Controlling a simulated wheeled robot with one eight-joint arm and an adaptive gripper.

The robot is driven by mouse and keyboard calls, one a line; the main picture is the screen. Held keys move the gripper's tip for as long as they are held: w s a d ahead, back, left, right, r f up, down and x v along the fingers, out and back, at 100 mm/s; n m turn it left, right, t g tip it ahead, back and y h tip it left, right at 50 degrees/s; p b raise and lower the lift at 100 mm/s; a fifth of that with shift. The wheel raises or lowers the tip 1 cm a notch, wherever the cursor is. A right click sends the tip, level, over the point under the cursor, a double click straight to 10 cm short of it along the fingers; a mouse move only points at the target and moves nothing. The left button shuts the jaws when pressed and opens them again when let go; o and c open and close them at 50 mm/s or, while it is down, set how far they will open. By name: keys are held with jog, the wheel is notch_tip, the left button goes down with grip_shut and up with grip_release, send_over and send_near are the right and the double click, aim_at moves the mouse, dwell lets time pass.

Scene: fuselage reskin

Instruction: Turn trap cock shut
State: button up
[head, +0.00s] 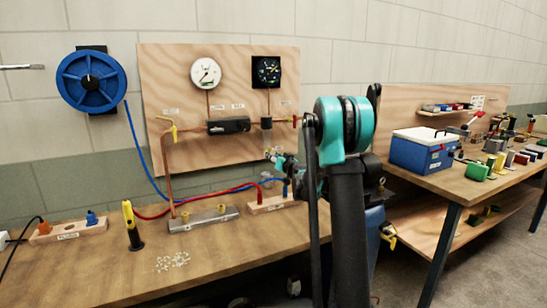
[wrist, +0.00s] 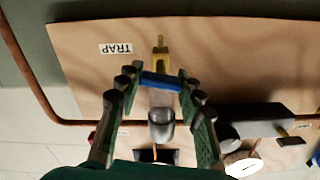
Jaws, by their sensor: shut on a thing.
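In the wrist view, the trap cock has a yellow body (wrist: 160,50) and a blue handle (wrist: 161,81) lying crosswise to it. My gripper (wrist: 160,78) has one fingertip at each end of the blue handle and is shut on it. A clear trap bowl with a grey rounded part (wrist: 161,122) sits between the fingers, nearer the camera. In the head view, my arm and gripper largely hide the cock below the trap (head: 275,153).
The plywood panel (head: 165,80) carries a white gauge (head: 205,72), a black gauge (head: 267,72), a black box (head: 229,125) and copper pipe (head: 167,170). In the wrist view, the black box (wrist: 255,125) is close to the right finger. Hoses and a metal block (head: 203,218) lie on the bench below.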

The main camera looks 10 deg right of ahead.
jog(key=m, duration=0.7)
jog(key=shift+d, duration=0.15)
jog(key=m, duration=0.4)
jog(key=shift+f+m, duration=0.15)
jog(key=shift+m, duration=1.95)
jog(key=o, duration=1.2)
jog(key=v, duration=1.2)
